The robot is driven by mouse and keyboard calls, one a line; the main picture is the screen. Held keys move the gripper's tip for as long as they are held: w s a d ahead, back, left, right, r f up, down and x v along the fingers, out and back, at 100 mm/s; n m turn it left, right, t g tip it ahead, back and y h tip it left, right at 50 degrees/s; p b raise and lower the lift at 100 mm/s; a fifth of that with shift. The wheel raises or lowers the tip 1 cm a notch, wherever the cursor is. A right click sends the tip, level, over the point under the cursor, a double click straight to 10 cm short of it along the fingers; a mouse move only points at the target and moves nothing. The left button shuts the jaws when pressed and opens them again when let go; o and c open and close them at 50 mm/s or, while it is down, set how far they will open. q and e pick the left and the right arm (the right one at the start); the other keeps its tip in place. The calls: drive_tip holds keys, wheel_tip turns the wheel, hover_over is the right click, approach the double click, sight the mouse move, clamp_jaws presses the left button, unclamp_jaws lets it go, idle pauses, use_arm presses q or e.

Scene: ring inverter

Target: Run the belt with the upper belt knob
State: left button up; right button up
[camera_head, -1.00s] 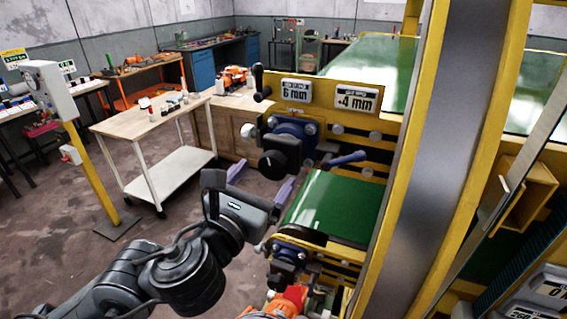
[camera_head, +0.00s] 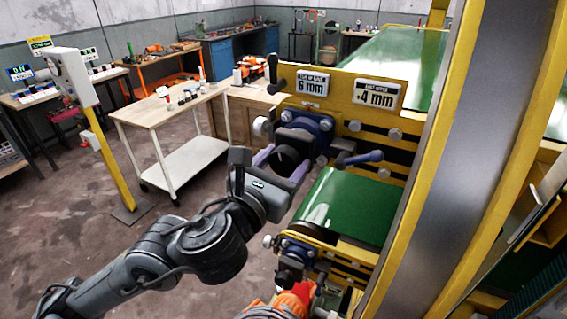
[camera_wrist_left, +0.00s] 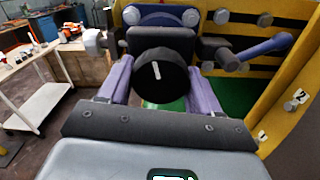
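The upper belt knob (camera_head: 284,160) is a round black knob below the blue bearing block on the yellow machine frame. It also shows in the left wrist view (camera_wrist_left: 161,78), with a white mark on its face that stands nearly upright. My left gripper (camera_head: 281,164) is open, with one purple finger on each side of the knob. In the left wrist view narrow gaps show between knob and fingers, so contact cannot be made out. The green belt (camera_head: 348,207) lies to the right of the gripper. My right gripper is not in view.
A lever with a blue-purple grip (camera_head: 364,158) sticks out right of the knob. A 6 mm sign (camera_head: 312,84) and a +4 mm sign (camera_head: 377,95) stand above. A wooden-topped trolley (camera_head: 160,108) and a yellow control post (camera_head: 112,172) stand left. Open floor lies between.

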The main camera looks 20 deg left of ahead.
use_arm(q)
drive_tip(key=shift+c, duration=1.1)
drive_tip(key=shift+n, duration=0.3)
